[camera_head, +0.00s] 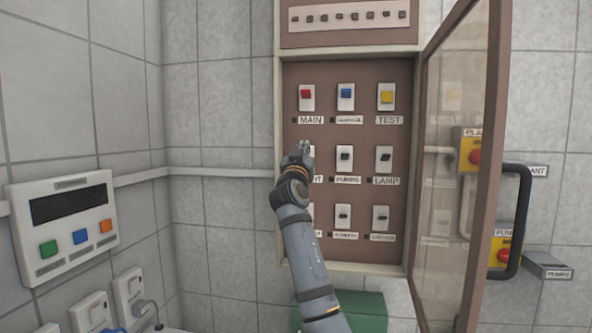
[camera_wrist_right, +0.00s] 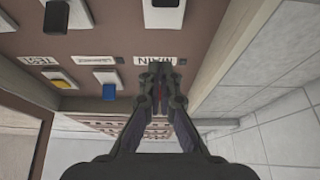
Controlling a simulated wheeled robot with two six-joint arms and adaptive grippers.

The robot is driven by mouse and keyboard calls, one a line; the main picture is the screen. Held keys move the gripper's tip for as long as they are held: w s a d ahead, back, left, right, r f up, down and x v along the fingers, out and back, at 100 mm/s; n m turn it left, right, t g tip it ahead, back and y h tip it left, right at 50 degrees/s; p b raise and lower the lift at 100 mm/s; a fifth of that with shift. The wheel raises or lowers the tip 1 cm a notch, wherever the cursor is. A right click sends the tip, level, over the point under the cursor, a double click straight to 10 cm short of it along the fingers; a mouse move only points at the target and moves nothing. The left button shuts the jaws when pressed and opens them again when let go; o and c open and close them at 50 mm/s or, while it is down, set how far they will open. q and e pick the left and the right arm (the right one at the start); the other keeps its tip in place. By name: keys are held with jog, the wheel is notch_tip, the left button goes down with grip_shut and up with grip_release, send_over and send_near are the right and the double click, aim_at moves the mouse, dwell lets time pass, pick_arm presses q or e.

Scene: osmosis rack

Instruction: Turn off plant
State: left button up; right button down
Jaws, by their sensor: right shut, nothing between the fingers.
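The open switch panel (camera_head: 325,132) is brown, with rows of rocker switches on white plates. Top row: a red MAIN switch (camera_head: 306,95), a blue switch (camera_head: 346,93) and a yellow TEST switch (camera_head: 386,97). My right gripper (camera_head: 302,150) is shut and empty in front of the left switch of the second row. It hides that switch and most of its label, of which only a final T shows. In the right wrist view my fingertips (camera_wrist_right: 155,70) are beside the MAIN label (camera_wrist_right: 155,60), and a white switch plate (camera_wrist_right: 163,14) is at the top edge. Contact cannot be told. My left gripper is not in view.
The glass panel door (camera_head: 452,150) stands open at the right. Behind it are yellow boxes with red knobs (camera_head: 503,255) and a black handle (camera_head: 525,220). A white control box (camera_head: 68,245) with coloured buttons is on the left wall. A green object (camera_head: 362,308) is below.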

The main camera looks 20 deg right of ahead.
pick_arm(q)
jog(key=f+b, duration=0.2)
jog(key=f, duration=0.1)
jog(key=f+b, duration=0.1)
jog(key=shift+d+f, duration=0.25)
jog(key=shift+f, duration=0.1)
pick_arm(e)
jog(key=s+a+f, duration=0.3)
jog(key=s+f, duration=0.2)
jog(key=f, duration=0.2)
jog(key=shift+a, duration=0.2)
jog(key=shift+w+d, duration=0.1)
jog(key=shift+w, duration=0.05)
